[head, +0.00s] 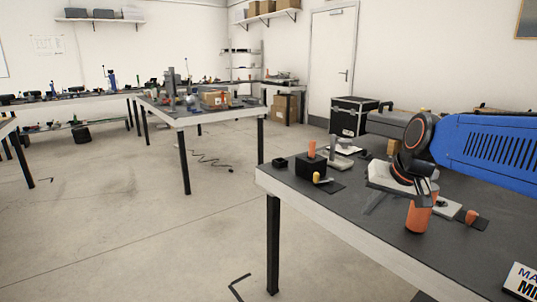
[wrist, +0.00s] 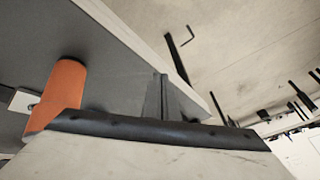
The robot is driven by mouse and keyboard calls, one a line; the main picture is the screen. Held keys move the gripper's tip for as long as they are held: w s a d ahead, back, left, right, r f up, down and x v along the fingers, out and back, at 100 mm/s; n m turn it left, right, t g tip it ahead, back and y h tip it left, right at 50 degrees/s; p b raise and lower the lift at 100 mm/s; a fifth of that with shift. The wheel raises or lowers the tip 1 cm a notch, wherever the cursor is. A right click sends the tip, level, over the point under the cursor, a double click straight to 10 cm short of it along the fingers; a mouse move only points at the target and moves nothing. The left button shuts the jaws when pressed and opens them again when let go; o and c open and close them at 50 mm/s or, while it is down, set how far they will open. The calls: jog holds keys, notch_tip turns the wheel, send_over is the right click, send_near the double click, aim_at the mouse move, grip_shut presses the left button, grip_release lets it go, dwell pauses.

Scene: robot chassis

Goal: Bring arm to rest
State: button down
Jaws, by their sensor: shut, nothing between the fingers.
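My gripper (head: 427,190) shows in the head view at the end of my bent arm, above the right-hand workbench (head: 345,215). Its fingers are shut with nothing between them. An orange cylinder (head: 418,217) stands upright on the bench just below the fingertips in the picture; I cannot tell the exact gap. In the wrist view an orange cylinder (wrist: 62,92) shows at the left, beside a dark bar and a pale surface that fill the bottom. My arm hides part of the bench behind it.
A black block (head: 311,166) and an orange piece (head: 470,216) are on the bench. A black case (head: 352,117) stands at its back. A lettered sign (head: 522,281) is at lower right. Another cluttered table (head: 205,115) stands further back. Open floor (head: 130,225) lies to the left.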

jog(key=s+d+f+n+h, duration=0.1)
jog(key=s+f, duration=0.5)
jog(key=s, duration=0.4)
jog(key=s+d+f+n+h, duration=0.1)
jog(key=s+f, duration=0.4)
jog(key=s, duration=0.5)
jog(key=shift+s+d+f+g, duration=0.35)
jog(key=shift+f+g, duration=0.05)
